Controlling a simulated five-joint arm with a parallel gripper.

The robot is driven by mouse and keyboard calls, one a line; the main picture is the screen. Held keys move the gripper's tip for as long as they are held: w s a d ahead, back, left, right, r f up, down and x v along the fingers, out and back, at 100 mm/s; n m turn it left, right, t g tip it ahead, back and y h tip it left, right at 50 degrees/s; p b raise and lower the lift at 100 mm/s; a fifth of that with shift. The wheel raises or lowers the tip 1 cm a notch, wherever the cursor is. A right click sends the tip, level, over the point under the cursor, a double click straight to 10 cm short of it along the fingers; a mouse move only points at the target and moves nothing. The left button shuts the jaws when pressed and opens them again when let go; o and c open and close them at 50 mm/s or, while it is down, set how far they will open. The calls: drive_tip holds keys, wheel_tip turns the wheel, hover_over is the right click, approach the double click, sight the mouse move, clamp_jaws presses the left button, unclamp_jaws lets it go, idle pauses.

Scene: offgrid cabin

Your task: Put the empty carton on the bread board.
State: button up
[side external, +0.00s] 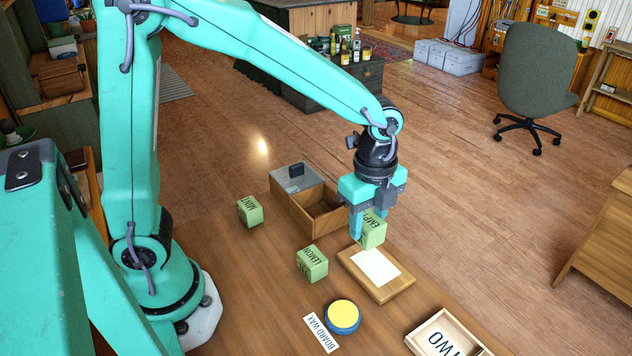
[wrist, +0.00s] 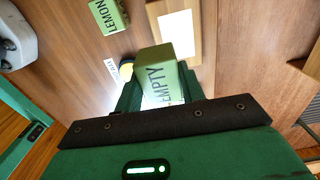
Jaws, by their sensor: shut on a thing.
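The empty carton (side external: 373,231) is a green box marked EMPTY. My gripper (side external: 368,228) is shut on it and holds it over the far edge of the bread board. In the wrist view the carton (wrist: 157,75) sits between the fingers of my gripper (wrist: 158,92). The bread board (side external: 398,287) is a wooden slab with a white sheet (side external: 376,267) on it, and it also shows in the wrist view (wrist: 207,30). The fingers partly cover the carton. I cannot tell whether the carton touches the board.
A green LEMON carton (side external: 312,264) and a MINT carton (side external: 249,211) stand left of the board. A wooden box (side external: 295,205) with an open compartment is behind. A yellow-topped blue tin (side external: 342,316), a BOARD WAX label (side external: 321,333) and a wooden tray (side external: 419,341) are in front.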

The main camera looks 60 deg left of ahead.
drive_tip(key=s+d, duration=0.5)
drive_tip(key=d, duration=0.3)
drive_tip(key=shift+r, duration=0.4)
drive_tip(key=shift+w+a+f, duration=0.1)
drive_tip(key=shift+w, duration=0.05)
hover_over(375, 265)
wheel_tip(375, 265, down, 7)
drive_tip(key=shift+r, duration=0.1)
drive_tip(key=shift+f, duration=2.05)
drive_tip(key=shift+f, duration=0.1)
drive_tip(key=o, duration=0.9)
drive_tip(key=shift+o, duration=0.2)
